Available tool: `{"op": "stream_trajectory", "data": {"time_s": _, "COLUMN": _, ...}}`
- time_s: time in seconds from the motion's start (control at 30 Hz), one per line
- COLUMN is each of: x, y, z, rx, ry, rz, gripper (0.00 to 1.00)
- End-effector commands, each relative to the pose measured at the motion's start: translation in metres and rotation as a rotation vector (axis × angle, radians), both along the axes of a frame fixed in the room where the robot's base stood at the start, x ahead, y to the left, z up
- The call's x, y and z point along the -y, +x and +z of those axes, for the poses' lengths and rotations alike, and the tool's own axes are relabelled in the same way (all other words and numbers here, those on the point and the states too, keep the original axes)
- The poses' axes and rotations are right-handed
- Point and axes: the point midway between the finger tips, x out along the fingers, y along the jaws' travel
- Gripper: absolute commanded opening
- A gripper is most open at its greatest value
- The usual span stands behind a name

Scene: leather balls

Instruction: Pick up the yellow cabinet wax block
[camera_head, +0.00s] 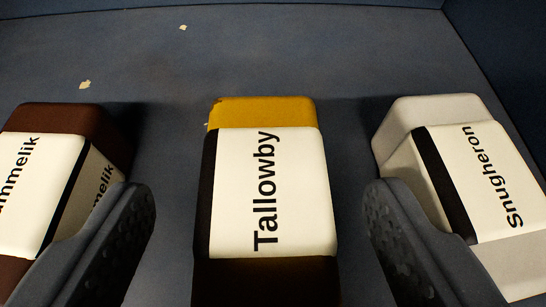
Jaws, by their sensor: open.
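A yellow block (262,112) lies in the middle of the camera view, with a white label reading "Tallowby" and a black band along the label's left side. Its near end is dark brown in the shadow. My gripper (258,225) is open, with one dark, dimpled finger on each side of this block. A gap of floor shows between the block and each finger, and nothing is held. The near end of the block is cut off by the bottom edge of the picture.
A dark brown block (85,120) with a partly visible label stands at left, behind the left finger. A pale grey block (430,112) labelled "Snugheron" stands at right, close behind the right finger. The blue-grey floor (300,50) beyond is open, with small pale scraps, up to dark walls.

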Motion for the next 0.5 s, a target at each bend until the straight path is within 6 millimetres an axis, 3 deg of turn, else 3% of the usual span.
{"op": "stream_trajectory", "data": {"time_s": 0.23, "x": 0.002, "y": 0.025, "z": -0.013, "rx": -0.003, "ry": -0.001, "rz": 0.0, "gripper": 0.67}}
{"op": "stream_trajectory", "data": {"time_s": 0.5, "x": 0.002, "y": 0.028, "z": -0.015, "rx": 0.0, "ry": -0.001, "rz": 0.0, "gripper": 0.67}}
